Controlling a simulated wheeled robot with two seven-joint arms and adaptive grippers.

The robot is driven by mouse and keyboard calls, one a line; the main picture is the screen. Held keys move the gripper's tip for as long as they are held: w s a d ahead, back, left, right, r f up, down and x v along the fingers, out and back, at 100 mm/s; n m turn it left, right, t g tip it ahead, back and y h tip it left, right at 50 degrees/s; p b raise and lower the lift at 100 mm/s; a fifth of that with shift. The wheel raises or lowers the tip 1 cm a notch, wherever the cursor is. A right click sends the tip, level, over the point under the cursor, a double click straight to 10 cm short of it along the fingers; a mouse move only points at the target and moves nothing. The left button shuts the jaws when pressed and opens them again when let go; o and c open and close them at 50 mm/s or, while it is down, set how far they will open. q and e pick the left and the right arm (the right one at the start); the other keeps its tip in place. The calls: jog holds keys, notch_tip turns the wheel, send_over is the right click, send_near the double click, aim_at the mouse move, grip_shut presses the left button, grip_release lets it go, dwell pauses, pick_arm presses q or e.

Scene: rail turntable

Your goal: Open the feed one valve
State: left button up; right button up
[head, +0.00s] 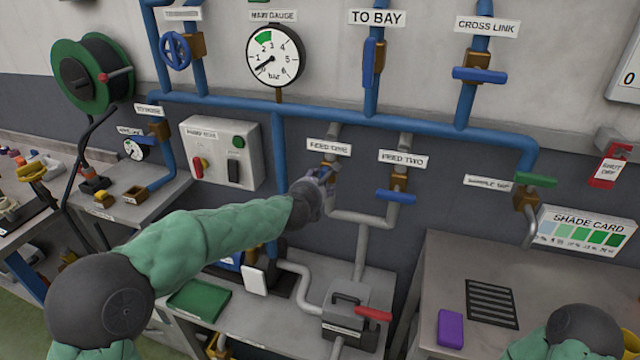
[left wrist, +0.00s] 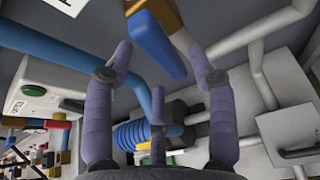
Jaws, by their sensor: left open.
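The feed one valve, under the "FEED ONE" label (head: 329,147), has a brass body (head: 331,167) and a blue handle (head: 325,175). My left gripper (head: 312,185) is right at this valve and hides part of its handle in the head view. In the left wrist view the blue handle (left wrist: 157,48) slants beyond and between the two spread upper fingers. The gripper is open; I cannot tell whether any finger touches the handle. My right arm shows only in part at the bottom right, with its gripper outside the view.
The feed two valve (head: 396,196) is close on the right, its blue handle lying across the pipe. A main gauge (head: 275,56) hangs above. A grey pump box (head: 350,317) with a red lever stands below. A switch box (head: 222,153) is to the left.

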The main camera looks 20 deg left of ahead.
pick_arm(q)
jog(key=v, duration=0.8)
